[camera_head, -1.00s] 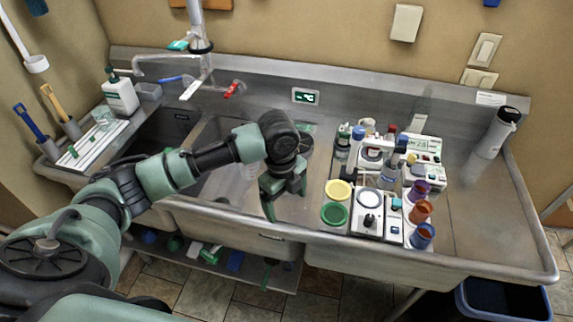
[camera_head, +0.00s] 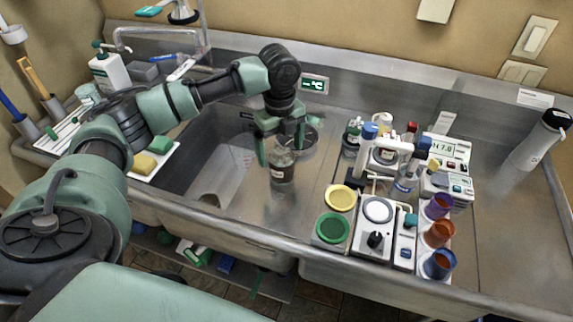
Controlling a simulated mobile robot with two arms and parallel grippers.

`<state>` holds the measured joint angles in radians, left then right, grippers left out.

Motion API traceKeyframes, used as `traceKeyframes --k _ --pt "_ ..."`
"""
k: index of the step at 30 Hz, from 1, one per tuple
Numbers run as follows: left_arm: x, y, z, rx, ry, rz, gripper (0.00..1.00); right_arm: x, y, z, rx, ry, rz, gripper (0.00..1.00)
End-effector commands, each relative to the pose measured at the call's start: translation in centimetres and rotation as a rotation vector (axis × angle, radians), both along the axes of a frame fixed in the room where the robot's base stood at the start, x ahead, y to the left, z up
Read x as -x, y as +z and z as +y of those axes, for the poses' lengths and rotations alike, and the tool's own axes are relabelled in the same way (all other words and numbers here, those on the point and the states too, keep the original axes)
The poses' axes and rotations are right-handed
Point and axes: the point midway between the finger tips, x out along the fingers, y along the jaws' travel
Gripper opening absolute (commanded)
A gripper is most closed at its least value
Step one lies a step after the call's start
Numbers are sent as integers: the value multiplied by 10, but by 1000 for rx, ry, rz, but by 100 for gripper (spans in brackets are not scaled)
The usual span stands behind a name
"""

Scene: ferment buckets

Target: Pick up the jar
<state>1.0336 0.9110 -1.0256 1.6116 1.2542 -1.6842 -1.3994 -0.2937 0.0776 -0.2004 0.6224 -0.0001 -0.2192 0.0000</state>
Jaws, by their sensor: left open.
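A small clear glass jar (camera_head: 283,168) with a dark reddish-brown lower part stands upright on the steel sink surface, left of the crowded tray. My left gripper (camera_head: 281,145) points down at the jar from above. It is open, with one green finger at the jar's upper left and the other near its upper right. The fingers partly cover the jar's top, and I cannot tell whether they touch it. My right gripper is not in view.
Right of the jar stand a yellow lid (camera_head: 340,197), a green lid (camera_head: 332,228), a white stirrer (camera_head: 377,210), bottles and coloured cups (camera_head: 439,206). A round dark item (camera_head: 308,143) lies behind the jar. A sink basin (camera_head: 215,165) opens to the left.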

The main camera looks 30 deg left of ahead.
Motion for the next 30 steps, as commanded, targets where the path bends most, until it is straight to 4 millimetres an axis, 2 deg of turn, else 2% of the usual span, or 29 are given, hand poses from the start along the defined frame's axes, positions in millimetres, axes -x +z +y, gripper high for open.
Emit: traceKeyframes --k 1,4,14,18,22,30 --pt "0 -9 0 0 0 0 88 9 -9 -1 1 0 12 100" --pt "0 -14 0 0 0 0 88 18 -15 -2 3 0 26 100" --pt "0 -44 1 0 0 2 88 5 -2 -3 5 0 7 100" --pt "2 -65 2 -1 0 4 88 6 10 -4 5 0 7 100" --pt "1 -83 2 0 0 2 88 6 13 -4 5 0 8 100" --pt "1 -91 2 0 -1 0 88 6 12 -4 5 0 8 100"
